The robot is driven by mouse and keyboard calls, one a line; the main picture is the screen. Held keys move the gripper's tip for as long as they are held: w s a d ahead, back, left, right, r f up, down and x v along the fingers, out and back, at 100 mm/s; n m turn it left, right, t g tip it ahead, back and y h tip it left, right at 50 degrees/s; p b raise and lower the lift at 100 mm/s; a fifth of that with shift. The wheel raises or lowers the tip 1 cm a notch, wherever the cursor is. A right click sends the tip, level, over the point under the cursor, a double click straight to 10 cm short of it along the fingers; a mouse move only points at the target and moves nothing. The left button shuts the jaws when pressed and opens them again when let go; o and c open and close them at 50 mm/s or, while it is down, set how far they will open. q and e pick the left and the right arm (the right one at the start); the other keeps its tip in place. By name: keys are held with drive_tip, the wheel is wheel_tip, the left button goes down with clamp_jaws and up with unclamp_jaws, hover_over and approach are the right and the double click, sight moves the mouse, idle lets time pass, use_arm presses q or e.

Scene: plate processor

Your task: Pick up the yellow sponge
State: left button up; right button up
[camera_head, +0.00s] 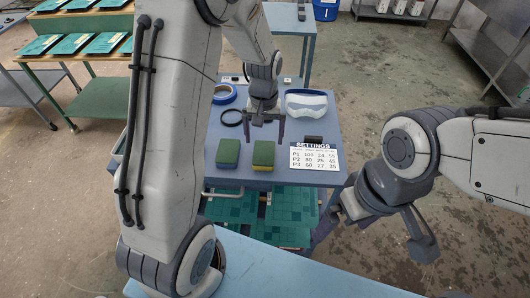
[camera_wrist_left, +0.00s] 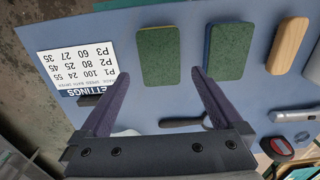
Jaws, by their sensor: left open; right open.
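The yellow sponge (camera_head: 263,155) lies flat on the blue-grey table, green side up, with a yellow edge showing below. In the left wrist view its green top (camera_wrist_left: 165,55) lies just beyond my fingertips, roughly in line with the gap between them. My left gripper (camera_head: 265,130) is open and empty, on the far side of the sponge; it also shows in the left wrist view (camera_wrist_left: 160,75). A second green-topped sponge (camera_head: 228,152) lies to its left; in the left wrist view a blue edge shows on it (camera_wrist_left: 228,47). My right gripper (camera_head: 375,232) is open and empty, off the table's right side.
A settings sheet (camera_head: 317,158) lies right of the sponges, with a small black object (camera_head: 313,140) by it.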

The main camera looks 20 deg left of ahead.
sight(264, 152)
use_arm(q)
wheel_tip(264, 152, down, 6)
drive_tip(key=shift+s+r+p, duration=0.1)
drive_tip(key=shift+p, duration=0.4)
drive_tip(key=shift+c, duration=0.3)
drive_tip(key=c, duration=1.1)
drive_tip(key=shift+r, duration=0.1)
drive_tip(key=r+b, duration=0.1)
drive_tip(key=r, duration=0.3)
drive_tip(key=shift+d+r, duration=0.1)
drive_tip(key=shift+d, duration=0.1)
drive_tip(key=s+d+r, duration=0.1)
drive_tip(key=d+r, duration=0.2)
drive_tip(key=d, duration=0.2)
drive_tip(key=s+d+r+b, duration=0.1)
drive_tip(key=s+d+r, duration=0.1)
drive_tip(key=d, duration=0.4)
drive_tip(key=shift+r, duration=0.8)
